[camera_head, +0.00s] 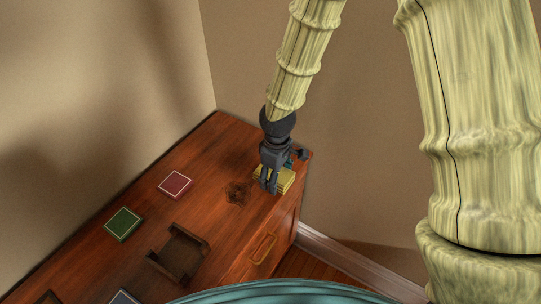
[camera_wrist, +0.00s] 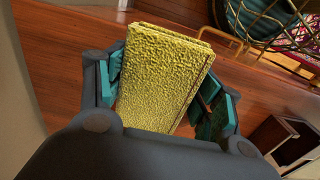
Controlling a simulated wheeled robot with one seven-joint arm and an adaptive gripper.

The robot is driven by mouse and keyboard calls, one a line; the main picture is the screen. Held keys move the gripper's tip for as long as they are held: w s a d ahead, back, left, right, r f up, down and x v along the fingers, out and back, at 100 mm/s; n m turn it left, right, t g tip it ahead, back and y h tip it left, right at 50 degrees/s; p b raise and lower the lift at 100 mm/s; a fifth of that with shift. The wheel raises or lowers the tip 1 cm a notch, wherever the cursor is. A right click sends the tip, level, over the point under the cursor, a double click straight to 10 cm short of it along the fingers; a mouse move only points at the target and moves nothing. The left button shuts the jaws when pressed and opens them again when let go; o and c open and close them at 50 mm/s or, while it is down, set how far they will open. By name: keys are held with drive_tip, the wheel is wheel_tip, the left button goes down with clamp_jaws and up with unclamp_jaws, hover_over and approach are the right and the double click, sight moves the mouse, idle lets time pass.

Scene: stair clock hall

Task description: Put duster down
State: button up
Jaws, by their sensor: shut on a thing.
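The duster is a yellow, rough-textured block (camera_head: 288,181). It fills the middle of the wrist view (camera_wrist: 160,75), with its broad face toward the camera. My gripper (camera_head: 268,186) points down at the far right end of the wooden cabinet top (camera_head: 215,150). In the wrist view my gripper (camera_wrist: 162,88) has its teal-padded fingers on both sides of the duster and is shut on it. I cannot tell whether the duster's underside touches the wood. My fingers hide part of it in the head view.
A red tile (camera_head: 174,184), a green tile (camera_head: 123,223) and a dark wooden holder (camera_head: 179,253) stand on the cabinet top. A dark square patch (camera_head: 238,193) lies just left of my gripper. A drawer handle (camera_head: 263,248) juts from the front. Walls border the cabinet behind.

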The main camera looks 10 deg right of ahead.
drive_tip(key=w+p, duration=0.1)
drive_tip(key=w, duration=0.3)
drive_tip(key=w+d+f+p, duration=0.1)
drive_tip(key=w, duration=0.3)
drive_tip(key=w+p, duration=0.1)
drive_tip(key=w, duration=0.4)
drive_tip(key=shift+d+f, duration=0.15)
drive_tip(key=shift+d, duration=0.05)
drive_tip(key=shift+f+p, duration=1.1)
drive_tip(key=shift+f, duration=0.65)
drive_tip(key=shift+s+f, duration=0.1)
drive_tip(key=shift+f, duration=0.2)
drive_tip(key=o, duration=1.4)
drive_tip(key=shift+c, duration=0.2)
drive_tip(key=shift+f, duration=0.15)
drive_tip(key=shift+r, duration=0.6)
wheel_tip(320, 180, up, 12)
drive_tip(key=b, duration=0.3)
drive_tip(key=shift+f+b, duration=0.15)
drive_tip(key=shift+b, duration=0.15)
